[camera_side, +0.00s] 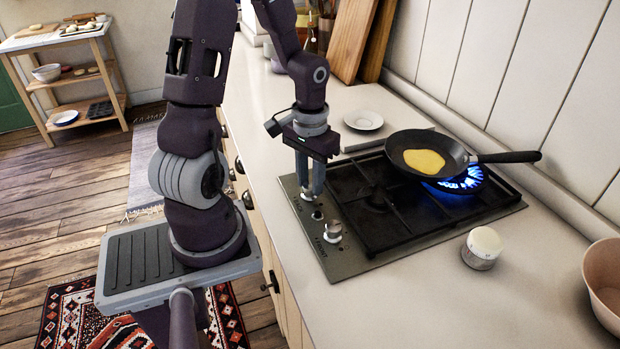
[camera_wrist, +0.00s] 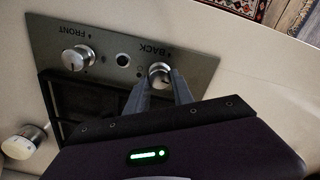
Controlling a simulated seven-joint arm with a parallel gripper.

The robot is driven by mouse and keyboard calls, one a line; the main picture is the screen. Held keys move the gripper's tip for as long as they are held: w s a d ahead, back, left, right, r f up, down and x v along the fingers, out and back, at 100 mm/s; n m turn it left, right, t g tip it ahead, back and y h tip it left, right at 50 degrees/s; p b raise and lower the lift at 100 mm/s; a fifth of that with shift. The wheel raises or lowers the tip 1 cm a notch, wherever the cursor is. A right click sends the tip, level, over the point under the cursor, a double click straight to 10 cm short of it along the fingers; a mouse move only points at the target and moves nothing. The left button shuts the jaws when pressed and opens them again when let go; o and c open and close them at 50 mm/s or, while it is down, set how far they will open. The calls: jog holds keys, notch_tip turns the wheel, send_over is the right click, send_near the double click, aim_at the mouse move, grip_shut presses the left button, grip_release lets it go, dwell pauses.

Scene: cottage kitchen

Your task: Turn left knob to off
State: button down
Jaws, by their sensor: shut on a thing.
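The hob (camera_side: 372,255) has two silver knobs on its front strip. The one marked BACK (camera_wrist: 158,69) is between my gripper's (camera_wrist: 167,80) fingertips, which are shut on it from above. In the side view my gripper (camera_side: 311,193) points straight down at this farther knob (camera_side: 307,195), mostly hidden by the fingers. The other knob, marked FRONT (camera_wrist: 77,58), stands apart and untouched; it also shows nearer in the side view (camera_side: 333,230). Blue flame (camera_side: 464,181) burns at the rear burner under a black pan (camera_side: 402,145). I cannot read the held knob's exact angle.
The pan holds a yellow pancake (camera_side: 424,161), and its handle points right. A small jar (camera_side: 481,250) stands beside the hob. A saucer (camera_side: 363,120), cutting boards (camera_side: 355,40) and a pinkish bowl (camera_side: 602,280) are on the counter. The counter's near front is clear.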

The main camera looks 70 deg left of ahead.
jog(key=m, duration=0.4)
jog(key=shift+m, duration=0.3)
jog(key=m, duration=0.3)
jog(key=shift+m, duration=0.4)
jog(key=m, duration=0.3)
jog(key=shift+d, duration=0.1)
jog(key=shift+m, duration=2)
jog(key=c, duration=1.1)
grip_release()
